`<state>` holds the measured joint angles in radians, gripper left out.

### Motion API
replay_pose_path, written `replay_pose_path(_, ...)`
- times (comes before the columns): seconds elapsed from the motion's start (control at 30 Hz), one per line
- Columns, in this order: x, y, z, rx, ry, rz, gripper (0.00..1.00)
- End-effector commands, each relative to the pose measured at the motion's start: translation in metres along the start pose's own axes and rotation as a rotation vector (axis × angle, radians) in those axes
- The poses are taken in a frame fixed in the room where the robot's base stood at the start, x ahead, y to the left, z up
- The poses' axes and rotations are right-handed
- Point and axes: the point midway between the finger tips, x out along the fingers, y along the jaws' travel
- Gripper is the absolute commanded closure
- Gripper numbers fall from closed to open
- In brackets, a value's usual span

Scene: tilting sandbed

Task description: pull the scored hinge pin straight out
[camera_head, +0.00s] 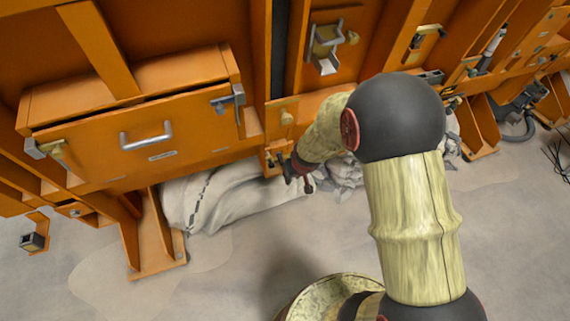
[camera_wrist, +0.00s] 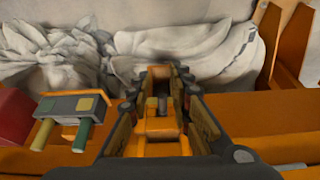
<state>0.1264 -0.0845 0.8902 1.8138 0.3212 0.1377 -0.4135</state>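In the wrist view, an orange hinge knuckle (camera_wrist: 158,128) stands between the two fingers of my gripper (camera_wrist: 166,76). A short dark grey pin end (camera_wrist: 163,105) shows at the knuckle; its score mark is too small to make out. The fingers are spread, one on each side, with tan pads facing inward and visible gaps beside the knuckle. In the head view, my gripper (camera_head: 293,171) is at a small orange bracket (camera_head: 277,153) low on the orange frame. My forearm partly covers this area, and the pin cannot be made out there.
White crumpled sacking (camera_head: 235,198) lies below the frame. A drawer front with a handle (camera_head: 146,138) is at left. The floor (camera_head: 230,265) in front is clear.

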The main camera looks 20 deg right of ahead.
Motion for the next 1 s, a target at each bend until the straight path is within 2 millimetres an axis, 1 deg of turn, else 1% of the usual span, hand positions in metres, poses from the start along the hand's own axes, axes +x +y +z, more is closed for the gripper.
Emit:
replay_pose_path(0.1,0.007,-0.001,-0.017,-0.001,0.001,0.0,0.79)
replay_pose_path(0.27,0.017,-0.001,-0.038,-0.002,-0.001,0.0,0.79)
replay_pose_path(0.5,0.035,-0.001,-0.079,0.0,0.001,-0.001,0.79)
replay_pose_path(0.6,0.043,-0.001,-0.092,0.001,-0.002,0.0,0.79)
replay_pose_path(0.7,0.062,-0.001,-0.088,0.001,-0.004,0.0,0.79)
replay_pose_path(0.8,0.073,-0.001,-0.089,0.001,-0.002,0.0,0.79)
replay_pose_path(0.9,0.082,-0.001,-0.089,0.001,-0.002,0.0,0.79)
replay_pose_path(1.0,0.086,-0.001,-0.09,0.001,-0.001,0.001,0.79)
